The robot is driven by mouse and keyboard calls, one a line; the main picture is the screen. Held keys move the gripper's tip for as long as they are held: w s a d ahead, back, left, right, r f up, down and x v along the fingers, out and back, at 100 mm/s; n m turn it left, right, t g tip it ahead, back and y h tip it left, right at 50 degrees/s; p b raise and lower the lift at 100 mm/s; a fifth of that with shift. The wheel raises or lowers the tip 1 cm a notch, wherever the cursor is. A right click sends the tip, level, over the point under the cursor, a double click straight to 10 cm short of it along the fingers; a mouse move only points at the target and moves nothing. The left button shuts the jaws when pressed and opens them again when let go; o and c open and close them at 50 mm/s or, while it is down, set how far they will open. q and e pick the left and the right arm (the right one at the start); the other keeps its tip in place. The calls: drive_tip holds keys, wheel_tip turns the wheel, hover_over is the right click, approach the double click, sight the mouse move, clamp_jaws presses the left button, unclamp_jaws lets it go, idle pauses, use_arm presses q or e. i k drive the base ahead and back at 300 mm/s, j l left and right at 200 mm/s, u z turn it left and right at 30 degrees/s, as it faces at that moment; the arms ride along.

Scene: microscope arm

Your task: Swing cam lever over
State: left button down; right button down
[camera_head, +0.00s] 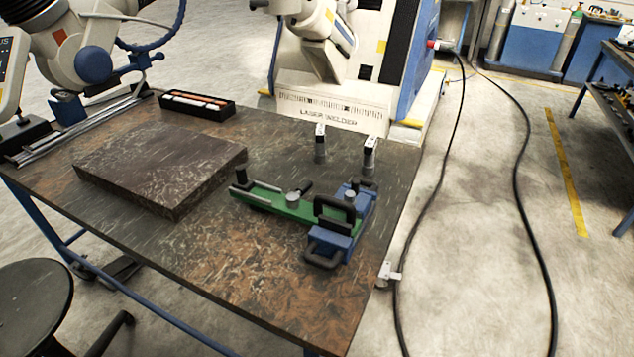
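A fixture with a long green base (270,198) lies on the table's right part, with blue blocks (337,243) at its right end. A black U-shaped handle (333,212) stands up on the blue part, and another black handle (322,262) sticks out low at its front. A round silver knob (293,199) sits mid-way along the green base. A dark bar with an upright black end (241,177) lies at the left end. I cannot tell which of these parts is the cam lever. Neither of my grippers is in view.
The dark mottled table (250,290) has a thick stone-like slab (160,168) left of the fixture. Two small upright posts (320,143) (369,156) stand behind the fixture. A black tray (197,106) lies at the back. A white-and-blue machine (340,110) stands beyond; cables cross the floor.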

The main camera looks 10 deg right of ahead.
sight(292, 201)
drive_tip(key=i+j, duration=0.1)
drive_tip(key=j, duration=0.3)
drive_tip(key=i+j, duration=0.1)
drive_tip(key=j, duration=0.3)
drive_tip(key=i+j, duration=0.15)
drive_tip(key=j, duration=0.2)
drive_tip(key=i+j, duration=0.1)
drive_tip(key=j, duration=0.3)
drive_tip(key=j+z, duration=0.1)
drive_tip(key=z, duration=1.45)
